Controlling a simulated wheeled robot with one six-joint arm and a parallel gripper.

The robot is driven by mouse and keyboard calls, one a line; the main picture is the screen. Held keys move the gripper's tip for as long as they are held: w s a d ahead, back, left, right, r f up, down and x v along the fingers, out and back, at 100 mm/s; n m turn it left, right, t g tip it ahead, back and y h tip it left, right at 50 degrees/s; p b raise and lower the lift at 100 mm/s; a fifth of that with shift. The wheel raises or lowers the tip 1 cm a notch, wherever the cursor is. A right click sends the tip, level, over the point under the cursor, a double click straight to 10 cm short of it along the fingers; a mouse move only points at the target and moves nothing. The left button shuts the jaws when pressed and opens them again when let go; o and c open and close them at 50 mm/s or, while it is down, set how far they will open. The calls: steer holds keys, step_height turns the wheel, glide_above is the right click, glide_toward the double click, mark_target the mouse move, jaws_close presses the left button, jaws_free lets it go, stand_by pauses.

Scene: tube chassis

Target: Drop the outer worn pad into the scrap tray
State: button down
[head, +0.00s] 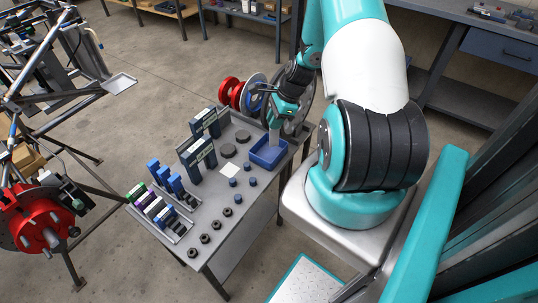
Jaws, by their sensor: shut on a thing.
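A blue open tray (257,160), which I take for the scrap tray, stands at the far right corner of the grey cart top. My gripper (275,121) is over the tray, pointing down. It is shut on a small greyish piece (274,134), seemingly the worn pad, which hangs above or just inside the tray's far side. I cannot tell whether the piece touches the tray. The tray's inside is partly hidden by the gripper and the piece.
The cart top (224,212) carries blue pads in a rack (158,207), upright boxed parts (197,158), dark nuts and blue caps. Red and grey discs (229,91) stand behind it. A tube chassis with a red brake hub (38,222) is at left.

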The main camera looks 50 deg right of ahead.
step_height(320, 180, down, 2)
steer(key=shift+f+b, duration=0.15)
steer(key=shift+b, duration=0.45)
steer(key=c, duration=0.9)
jaws_free()
steer(key=shift+c, duration=0.2)
